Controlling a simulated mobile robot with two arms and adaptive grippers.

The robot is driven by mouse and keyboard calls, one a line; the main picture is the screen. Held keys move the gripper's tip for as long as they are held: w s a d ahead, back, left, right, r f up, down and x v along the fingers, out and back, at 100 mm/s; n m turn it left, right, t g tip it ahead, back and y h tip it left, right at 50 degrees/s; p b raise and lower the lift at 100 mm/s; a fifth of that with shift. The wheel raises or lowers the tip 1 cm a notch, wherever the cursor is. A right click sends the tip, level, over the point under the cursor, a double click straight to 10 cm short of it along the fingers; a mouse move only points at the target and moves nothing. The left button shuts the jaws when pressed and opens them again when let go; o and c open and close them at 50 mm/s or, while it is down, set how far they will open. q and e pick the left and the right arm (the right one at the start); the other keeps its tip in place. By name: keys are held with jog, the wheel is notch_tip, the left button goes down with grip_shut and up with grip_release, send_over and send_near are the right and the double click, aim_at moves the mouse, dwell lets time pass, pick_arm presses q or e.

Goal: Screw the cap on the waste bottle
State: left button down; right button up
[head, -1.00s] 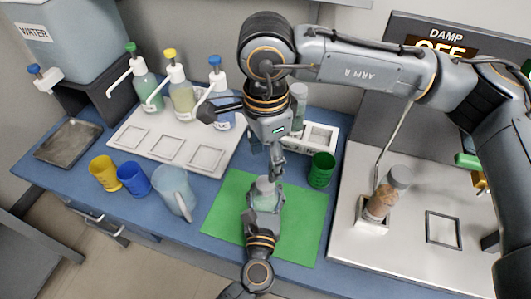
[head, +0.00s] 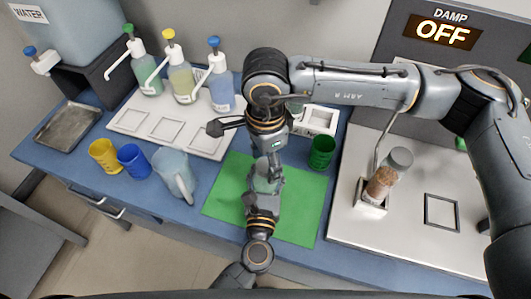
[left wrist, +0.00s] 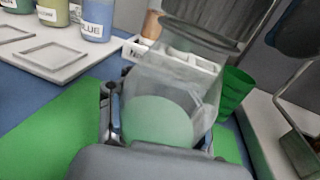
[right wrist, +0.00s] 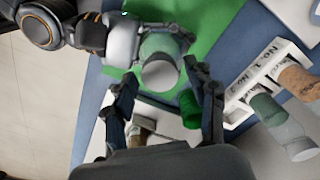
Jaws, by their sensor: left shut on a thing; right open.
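A clear bottle with pale green contents (left wrist: 158,118) stands at the green mat; it also shows in the head view (head: 265,176). My left gripper (head: 262,192) is shut around its lower body. The bottle's round pale grey top (right wrist: 161,71) faces my right gripper. I cannot tell whether that top is a seated cap. My right gripper (right wrist: 166,82) is open, its fingers apart, just above the bottle. In the head view the right gripper (head: 273,158) points down and partly hides the bottle's top. No separate loose cap is distinguishable.
A green cup (head: 321,153) stands close right of the bottle. Behind is a white rack (head: 318,119) with small bottles. A clear pitcher (head: 174,172), blue cup (head: 133,159) and yellow cup (head: 104,155) are left. The green mat (head: 302,200) has free room right.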

grip_shut()
dwell(0.3)
jog(key=m, duration=0.5)
grip_release()
